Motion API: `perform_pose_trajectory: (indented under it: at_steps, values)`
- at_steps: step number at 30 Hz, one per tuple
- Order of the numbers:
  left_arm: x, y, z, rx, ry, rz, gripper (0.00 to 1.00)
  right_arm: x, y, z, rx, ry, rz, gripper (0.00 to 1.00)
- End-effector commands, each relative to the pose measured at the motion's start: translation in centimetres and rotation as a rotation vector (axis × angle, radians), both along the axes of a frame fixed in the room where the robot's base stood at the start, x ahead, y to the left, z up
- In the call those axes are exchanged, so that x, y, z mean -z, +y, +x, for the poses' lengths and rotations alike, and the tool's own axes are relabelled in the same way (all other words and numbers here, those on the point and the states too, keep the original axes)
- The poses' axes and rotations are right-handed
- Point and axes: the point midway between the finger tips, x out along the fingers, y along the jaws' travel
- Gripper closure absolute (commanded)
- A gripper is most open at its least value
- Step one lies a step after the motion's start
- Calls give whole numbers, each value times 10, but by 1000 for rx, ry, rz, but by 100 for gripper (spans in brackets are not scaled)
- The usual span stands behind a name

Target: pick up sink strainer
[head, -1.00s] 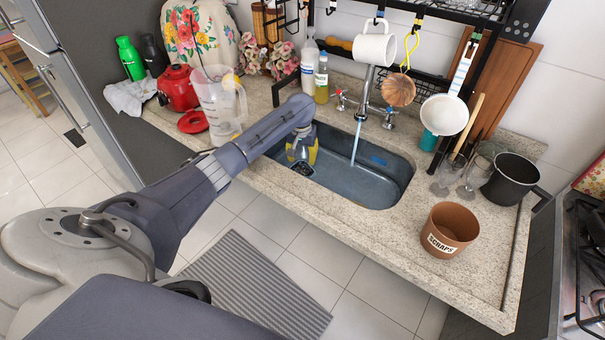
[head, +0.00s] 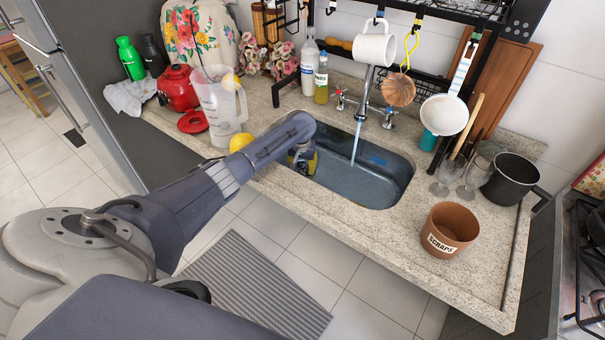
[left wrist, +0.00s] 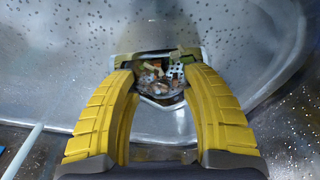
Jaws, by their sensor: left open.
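The sink strainer (left wrist: 160,88) is a small metal basket with perforated walls and bits of food scraps in it; it shows in the left wrist view beyond my fingers. My left gripper (left wrist: 156,68) has yellow fingers, open, with the tips at the strainer's left and right sides. I cannot tell whether they touch it. In the head view my left gripper (head: 303,168) points down into the left end of the sink (head: 365,185), and I cannot make out the strainer there. My right gripper is not in view.
Water runs from the faucet (head: 360,115) into the sink. A brown scraps pot (head: 450,230) stands on the counter at right, near glasses and a black pot (head: 510,178). A yellow round thing (head: 240,143) and a clear jug (head: 218,105) are behind my arm.

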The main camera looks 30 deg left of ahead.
Motion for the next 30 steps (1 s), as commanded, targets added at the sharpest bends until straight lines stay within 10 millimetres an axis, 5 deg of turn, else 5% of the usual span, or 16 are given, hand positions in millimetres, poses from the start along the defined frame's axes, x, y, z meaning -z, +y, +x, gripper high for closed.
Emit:
perform_pose_trajectory:
  at_steps: [5,17,30]
  values:
    - [0,0,0,0,0,0,55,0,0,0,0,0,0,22]
    - [-1,0,0,0,0,0,100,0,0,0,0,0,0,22]
    - [-1,0,0,0,-1,0,100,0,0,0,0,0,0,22]
